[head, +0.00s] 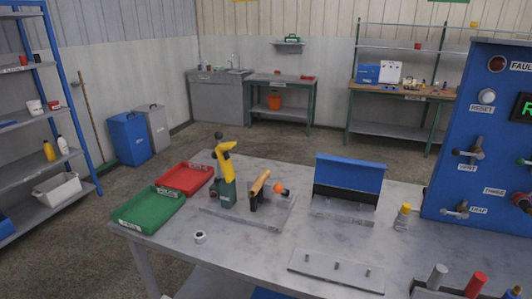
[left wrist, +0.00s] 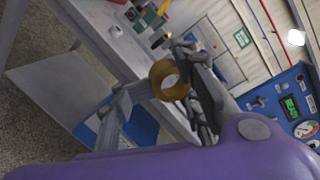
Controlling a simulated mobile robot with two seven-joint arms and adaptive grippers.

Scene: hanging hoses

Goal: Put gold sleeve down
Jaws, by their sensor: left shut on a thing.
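In the left wrist view, the gold sleeve (left wrist: 174,93) is a short gold-brown ring with an open bore. My left gripper (left wrist: 160,80) is shut on it, with the sleeve between the two fingers. Behind them in this view are the workbench's edge and the floor, so the sleeve is held up in the air. Its height above the bench cannot be told. Neither gripper nor the sleeve shows in the head view. My right gripper is in neither view.
The grey workbench (head: 240,262) carries a green tray (head: 150,222), a red tray (head: 172,190), a white ring (head: 200,237), a blue-backed stand (head: 348,176), a small bottle (head: 403,217) and a pegged plate (head: 310,262). A blue panel (head: 450,130) stands at the right. Bare bench lies left of the plate.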

